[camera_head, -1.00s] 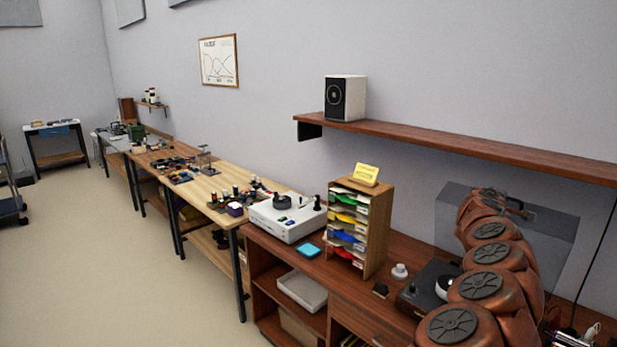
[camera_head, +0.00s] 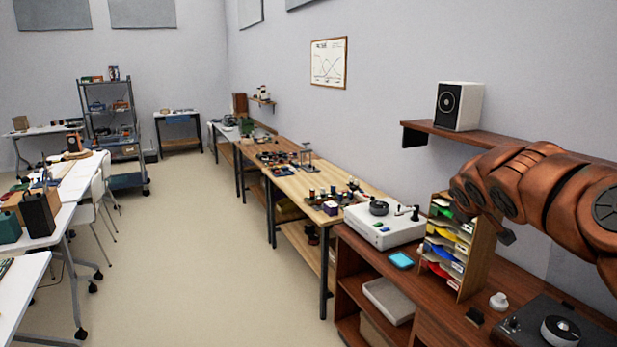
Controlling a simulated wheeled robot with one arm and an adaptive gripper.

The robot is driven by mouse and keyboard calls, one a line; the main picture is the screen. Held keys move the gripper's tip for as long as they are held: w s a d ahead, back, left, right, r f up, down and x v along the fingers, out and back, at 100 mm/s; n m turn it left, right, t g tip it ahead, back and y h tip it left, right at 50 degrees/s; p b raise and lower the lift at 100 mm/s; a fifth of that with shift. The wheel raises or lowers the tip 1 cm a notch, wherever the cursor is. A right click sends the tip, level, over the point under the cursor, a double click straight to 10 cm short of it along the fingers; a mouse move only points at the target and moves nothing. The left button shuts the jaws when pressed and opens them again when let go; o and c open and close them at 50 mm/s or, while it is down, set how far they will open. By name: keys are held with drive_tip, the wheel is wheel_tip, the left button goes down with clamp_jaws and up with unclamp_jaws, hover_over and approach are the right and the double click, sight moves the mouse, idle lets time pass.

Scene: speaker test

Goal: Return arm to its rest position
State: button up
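My copper-coloured arm (camera_head: 545,190) reaches in from the right edge, raised over the right part of the brown cabinet, in front of the wall shelf. A small dark part that looks like my gripper (camera_head: 504,234) shows below the arm, beside the paper sorter (camera_head: 478,262). Most of it is hidden behind the arm links, so I cannot see its fingers or anything between them. I cannot tell whether it touches the sorter.
A white speaker (camera_head: 458,106) stands on the wall shelf (camera_head: 420,127). The cabinet holds a white turntable unit (camera_head: 372,234), a blue pad (camera_head: 400,260), a white knob (camera_head: 499,301) and a black device (camera_head: 527,327). Workbenches (camera_head: 300,182) line the wall. Open floor (camera_head: 200,250) lies left.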

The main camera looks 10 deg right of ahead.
drive_tip(key=s+a+f+g+y, duration=0.25)
drive_tip(key=s+a+f, duration=0.35)
drive_tip(key=s+a, duration=0.45)
drive_tip(key=s+a+f+g+y, duration=0.1)
drive_tip(key=s+a+f+g, duration=0.3)
drive_tip(key=s+a, duration=0.65)
drive_tip(key=s+a+f+m+g+y, duration=0.1)
drive_tip(key=s+a+f, duration=0.3)
drive_tip(key=s, duration=0.4)
drive_tip(key=s+a+f+m+g+y, duration=0.1)
drive_tip(key=s+a+f+m+g, duration=0.1)
drive_tip(key=s, duration=0.7)
drive_tip(key=shift+s+a+f, duration=0.2)
drive_tip(key=shift+a+f, duration=0.7)
drive_tip(key=shift+a, duration=0.15)
drive_tip(key=shift+d+m, duration=0.1)
drive_tip(key=shift+m, duration=0.2)
